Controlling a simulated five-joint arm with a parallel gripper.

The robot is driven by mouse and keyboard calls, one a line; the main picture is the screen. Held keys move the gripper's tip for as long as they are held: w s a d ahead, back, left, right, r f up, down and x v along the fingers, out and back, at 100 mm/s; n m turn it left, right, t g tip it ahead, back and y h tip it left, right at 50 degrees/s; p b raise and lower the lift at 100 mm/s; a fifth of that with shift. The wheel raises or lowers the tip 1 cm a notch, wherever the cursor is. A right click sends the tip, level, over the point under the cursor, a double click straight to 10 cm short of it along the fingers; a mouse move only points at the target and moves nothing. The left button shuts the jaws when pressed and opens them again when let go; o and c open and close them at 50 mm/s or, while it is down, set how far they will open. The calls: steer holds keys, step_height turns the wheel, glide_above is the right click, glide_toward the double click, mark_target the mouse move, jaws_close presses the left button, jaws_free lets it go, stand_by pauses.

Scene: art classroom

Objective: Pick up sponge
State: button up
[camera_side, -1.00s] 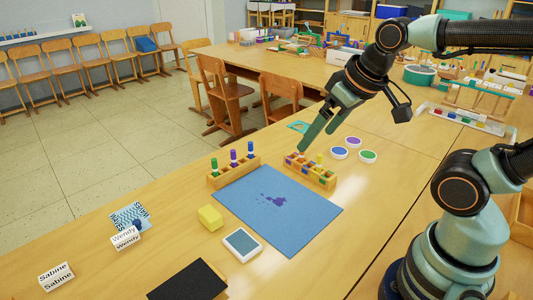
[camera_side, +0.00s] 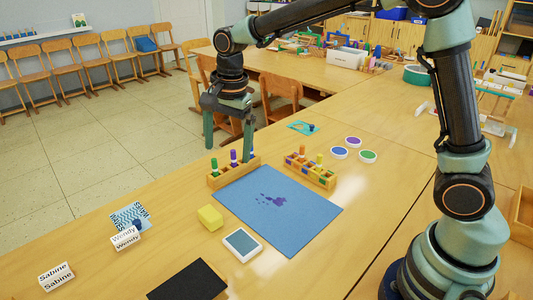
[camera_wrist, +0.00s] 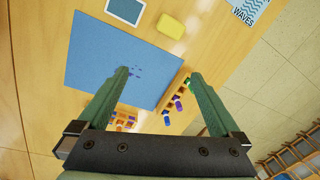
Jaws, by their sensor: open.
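The yellow sponge (camera_side: 210,217) lies on the wooden table, just left of the blue mat (camera_side: 310,220). It also shows at the top of the wrist view (camera_wrist: 171,26), beyond the fingertips. My gripper (camera_side: 228,147) is open and empty, its two green fingers pointing down. In the wrist view the fingers (camera_wrist: 158,78) are spread wide, apart from the sponge.
A rack with markers (camera_side: 233,170) stands between my gripper and the sponge; a second rack (camera_side: 310,172) stands to its right. A white-framed pad (camera_side: 242,245) and a black sheet (camera_side: 188,281) lie nearer.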

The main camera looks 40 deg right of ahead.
mark_target(210, 212)
steer(key=w+a+f+m, duration=0.1)
steer(key=f, duration=0.5)
steer(key=w+a+f+m+g, duration=0.1)
steer(key=a+f+m, duration=0.1)
steer(key=f, duration=0.5)
steer(key=w+a+f+m, duration=0.1)
steer(key=a+f, duration=0.1)
steer(key=f, duration=0.4)
steer(key=shift+w+f+m, duration=0.1)
steer(key=shift+f+m, duration=0.15)
steer(key=shift+m, duration=0.15)
steer(key=c, duration=1.2)
